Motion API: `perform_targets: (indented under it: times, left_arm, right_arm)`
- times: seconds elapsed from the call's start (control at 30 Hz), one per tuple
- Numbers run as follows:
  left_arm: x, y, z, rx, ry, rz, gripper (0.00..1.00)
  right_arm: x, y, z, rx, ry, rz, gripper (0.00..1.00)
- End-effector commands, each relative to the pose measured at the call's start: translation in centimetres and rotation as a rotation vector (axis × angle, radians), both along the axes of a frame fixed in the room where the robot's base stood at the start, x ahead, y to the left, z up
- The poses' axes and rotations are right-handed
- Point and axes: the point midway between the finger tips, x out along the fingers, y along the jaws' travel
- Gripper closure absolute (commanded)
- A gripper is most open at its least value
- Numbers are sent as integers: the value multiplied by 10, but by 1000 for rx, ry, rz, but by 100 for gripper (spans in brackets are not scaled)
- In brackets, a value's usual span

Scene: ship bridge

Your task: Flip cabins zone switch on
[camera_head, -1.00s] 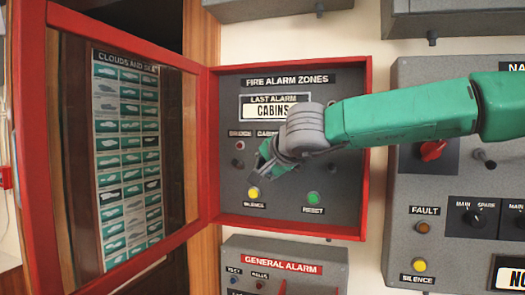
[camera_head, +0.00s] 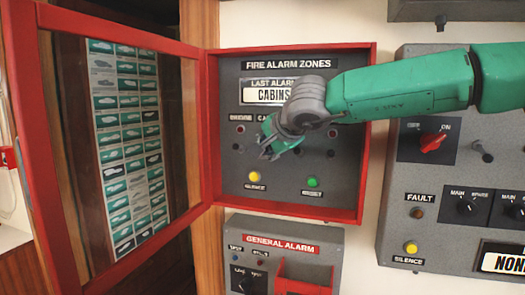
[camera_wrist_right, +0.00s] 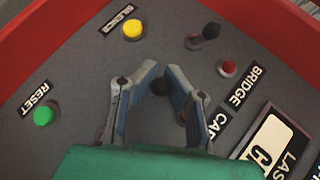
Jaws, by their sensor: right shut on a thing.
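The open red-framed fire alarm zones panel (camera_head: 230,205) shows in the head view. My right gripper (camera_head: 268,152) is in front of it, below the row of zone labels. In the wrist view my right gripper (camera_wrist_right: 161,70) has its two fingers closed in around the cabins zone switch (camera_wrist_right: 160,86), a small dark thing mostly hidden between them. Its on or off position cannot be told. The cabins label (camera_wrist_right: 219,126) is partly covered by a finger. The bridge switch (camera_wrist_right: 205,36) and its red lamp (camera_wrist_right: 228,68) are beside the gripper. My left gripper is not in view.
A yellow silence button (camera_head: 255,176) and green reset button (camera_head: 312,182) are below the gripper. The panel's open red door (camera_head: 110,25) is at the left. A general alarm box (camera_head: 330,243) is below, and another grey panel (camera_head: 400,180) is at the right.

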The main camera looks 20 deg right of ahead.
Motion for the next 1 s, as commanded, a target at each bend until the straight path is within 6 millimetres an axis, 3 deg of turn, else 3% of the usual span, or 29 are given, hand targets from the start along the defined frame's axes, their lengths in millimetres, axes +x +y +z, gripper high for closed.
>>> perform_targets:
  times: [0.03,0.1,0.13,0.2,0.6,1.0]
  left_arm:
    - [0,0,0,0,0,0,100]
    - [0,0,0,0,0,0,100]
    - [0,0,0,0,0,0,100]
    - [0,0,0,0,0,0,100]
    - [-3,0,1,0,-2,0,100]
    - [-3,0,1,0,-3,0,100]
  right_arm:
    - [2,-2,10,2,-17,-3,100]
    - [2,-2,10,3,-18,-2,100]
    - [2,-2,10,3,-18,-2,82]
    - [2,-2,9,2,-16,-2,64]
    - [-4,-2,7,2,-6,-1,64]
    - [-69,-13,49,2,-10,-1,64]
